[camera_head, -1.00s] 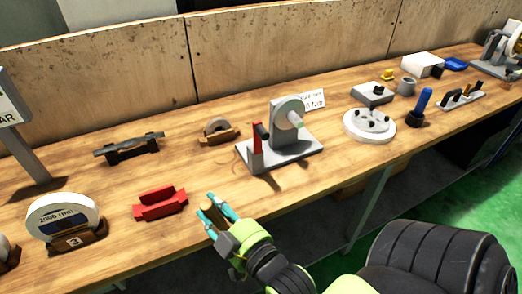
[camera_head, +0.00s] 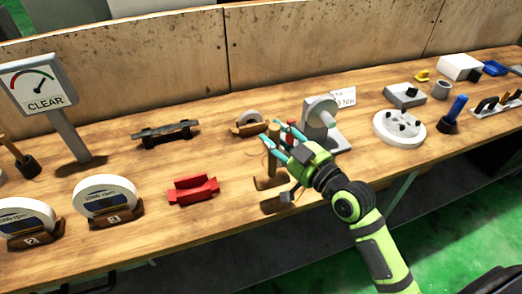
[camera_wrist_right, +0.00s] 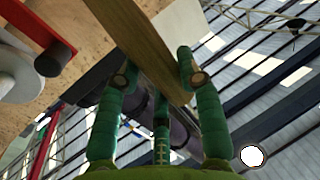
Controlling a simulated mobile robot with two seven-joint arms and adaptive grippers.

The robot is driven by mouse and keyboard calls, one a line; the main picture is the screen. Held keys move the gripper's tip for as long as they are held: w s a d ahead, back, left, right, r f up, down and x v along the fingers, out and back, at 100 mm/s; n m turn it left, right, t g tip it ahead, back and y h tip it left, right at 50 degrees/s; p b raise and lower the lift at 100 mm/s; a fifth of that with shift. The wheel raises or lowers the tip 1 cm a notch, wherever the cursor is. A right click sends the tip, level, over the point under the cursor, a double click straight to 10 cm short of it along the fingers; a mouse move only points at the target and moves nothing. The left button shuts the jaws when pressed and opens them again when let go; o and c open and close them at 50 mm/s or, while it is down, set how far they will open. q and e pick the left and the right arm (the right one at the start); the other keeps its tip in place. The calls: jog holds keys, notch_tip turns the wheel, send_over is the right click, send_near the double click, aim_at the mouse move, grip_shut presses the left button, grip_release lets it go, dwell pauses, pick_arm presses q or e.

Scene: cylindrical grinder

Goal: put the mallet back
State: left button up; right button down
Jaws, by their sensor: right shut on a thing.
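My right gripper (camera_head: 282,146) is shut on a light wooden handle, which I take to be the mallet (camera_head: 272,158). The handle stands roughly upright between the teal fingers, above the bench and in front of the grey machine with the round wheel (camera_head: 321,112). Brown pieces show below it; I cannot tell whether they belong to the mallet or lie on the bench. In the right wrist view the wooden piece (camera_wrist_right: 150,45) runs between the green fingers (camera_wrist_right: 158,80). The mallet's head is not clear. My left gripper is not in view.
A red cradle (camera_head: 193,189), a black rack (camera_head: 166,134) and a wooden holder with a grey ring (camera_head: 248,123) stand nearby. Grinding wheels (camera_head: 106,198) and a CLEAR gauge sign (camera_head: 42,84) are at left. A round white plate (camera_head: 399,128) and blue-handled tool (camera_head: 455,110) are right.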

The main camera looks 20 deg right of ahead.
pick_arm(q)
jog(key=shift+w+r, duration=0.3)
pick_arm(e)
jog(key=w+a+f, duration=0.2)
jog(key=w+f, duration=0.3)
jog(key=f, duration=0.2)
jog(key=shift+f, duration=0.15)
jog(key=shift+a+f, duration=0.1)
jog(key=shift+f, duration=0.1)
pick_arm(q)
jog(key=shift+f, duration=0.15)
pick_arm(e)
jog(key=c, duration=0.8)
grip_release()
